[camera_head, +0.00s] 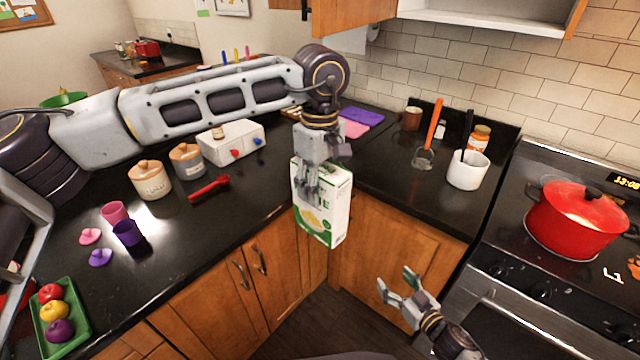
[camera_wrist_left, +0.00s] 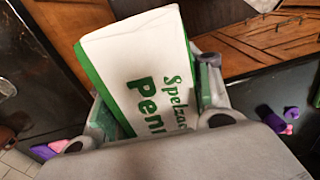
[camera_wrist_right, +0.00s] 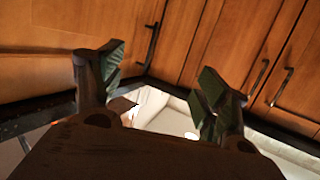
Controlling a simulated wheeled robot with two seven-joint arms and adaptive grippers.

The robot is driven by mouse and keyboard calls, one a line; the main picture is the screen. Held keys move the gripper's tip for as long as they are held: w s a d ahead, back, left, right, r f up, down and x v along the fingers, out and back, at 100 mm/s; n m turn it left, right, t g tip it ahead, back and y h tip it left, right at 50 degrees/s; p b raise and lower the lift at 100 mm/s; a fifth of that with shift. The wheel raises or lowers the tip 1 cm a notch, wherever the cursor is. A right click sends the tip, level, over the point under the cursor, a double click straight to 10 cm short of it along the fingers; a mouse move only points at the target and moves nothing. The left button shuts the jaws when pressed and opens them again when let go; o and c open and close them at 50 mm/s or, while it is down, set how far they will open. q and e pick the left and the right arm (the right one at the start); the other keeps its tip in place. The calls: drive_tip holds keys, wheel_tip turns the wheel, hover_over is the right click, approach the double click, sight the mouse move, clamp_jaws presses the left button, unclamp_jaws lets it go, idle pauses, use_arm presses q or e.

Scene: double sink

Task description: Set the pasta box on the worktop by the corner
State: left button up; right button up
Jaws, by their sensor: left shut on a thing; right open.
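The pasta box (camera_head: 325,210) is white and green with green lettering. It hangs slightly tilted in front of the inner corner of the worktop, and its lower part is below the counter's edge. My left gripper (camera_head: 308,190) is shut on it from above. In the left wrist view the pasta box (camera_wrist_left: 140,70) sits between the fingers, its lettering partly hidden by the gripper body. The black worktop (camera_head: 275,185) meets at a corner behind the box. My right gripper (camera_head: 398,285) is open and empty, low in front of the cabinet doors; its fingers (camera_wrist_right: 155,85) also show in the right wrist view.
A red pot (camera_head: 576,220) sits on the stove.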

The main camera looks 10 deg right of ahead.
drive_tip(key=s+d+f+m+g+h, duration=0.15)
drive_tip(key=s+f, duration=0.25)
drive_tip(key=f, duration=0.6)
drive_tip(key=s+d+f+g+h, duration=0.1)
drive_tip(key=s+d+f+g, duration=0.25)
drive_tip(key=f, duration=0.65)
drive_tip(key=s+d+f+g+h, duration=0.15)
drive_tip(key=s+f, duration=0.35)
drive_tip(key=f, duration=0.6)
drive_tip(key=s+a+f+g, duration=0.1)
drive_tip(key=s+f+g, duration=0.2)
drive_tip(key=s+f, duration=0.5)
drive_tip(key=s+a+f+g, duration=0.2)
drive_tip(key=s+f, duration=0.6)
drive_tip(key=s, duration=0.8)
drive_tip(key=shift+s+f+n+g+h, duration=0.25)
drive_tip(key=shift+n+g+h, duration=0.15)
drive_tip(key=shift+g, duration=0.65)
drive_tip(key=shift+w, duration=0.1)
